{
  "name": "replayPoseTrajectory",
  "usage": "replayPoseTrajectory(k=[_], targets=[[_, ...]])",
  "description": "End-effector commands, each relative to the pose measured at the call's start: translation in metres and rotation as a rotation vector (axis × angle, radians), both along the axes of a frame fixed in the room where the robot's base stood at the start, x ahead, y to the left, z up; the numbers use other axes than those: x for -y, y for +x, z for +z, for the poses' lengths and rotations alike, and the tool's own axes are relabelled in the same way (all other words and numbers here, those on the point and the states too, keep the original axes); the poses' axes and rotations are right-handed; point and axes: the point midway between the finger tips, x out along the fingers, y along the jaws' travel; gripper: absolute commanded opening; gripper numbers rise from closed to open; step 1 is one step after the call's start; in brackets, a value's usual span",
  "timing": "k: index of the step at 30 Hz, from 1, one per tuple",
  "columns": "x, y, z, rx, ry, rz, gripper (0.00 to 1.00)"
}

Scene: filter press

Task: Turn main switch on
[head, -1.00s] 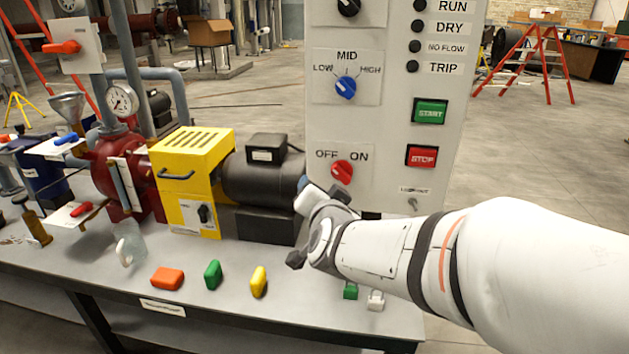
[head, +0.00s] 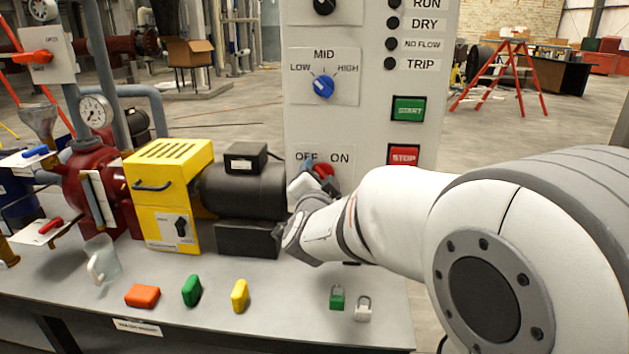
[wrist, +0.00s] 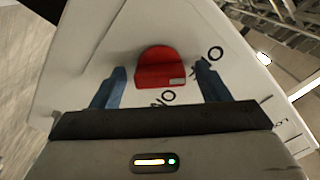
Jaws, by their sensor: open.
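The main switch is a red knob (head: 324,169) under the OFF and ON lettering on the white control panel. In the wrist view the red knob (wrist: 160,68) lies between the two blue fingers of my open gripper (wrist: 160,72). Gaps show on both sides, so the fingers appear not to touch it. Parts of the OFF and ON lettering show beside the knob, turned over in this view. The knob's exact angle is hard to tell.
A blue LOW-MID-HIGH knob (head: 323,86) sits above the switch, and a green START button (head: 408,109) and red STOP button (head: 403,155) to its right. A black motor (head: 243,189) stands close left. Padlocks (head: 337,298) and coloured blocks (head: 191,290) lie on the bench (head: 230,325).

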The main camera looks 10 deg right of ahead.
Motion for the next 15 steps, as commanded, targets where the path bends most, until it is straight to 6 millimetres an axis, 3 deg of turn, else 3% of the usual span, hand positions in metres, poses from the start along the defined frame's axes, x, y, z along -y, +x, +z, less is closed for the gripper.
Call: replayPoseTrajectory(k=[7, 15], targets=[[0.0005, 0.0013, 0.0004, 0.001, 0.0, 0.001, 0.69], [0.0007, 0.0012, 0.0003, 0.0, 0.0, 0.0, 0.48]])
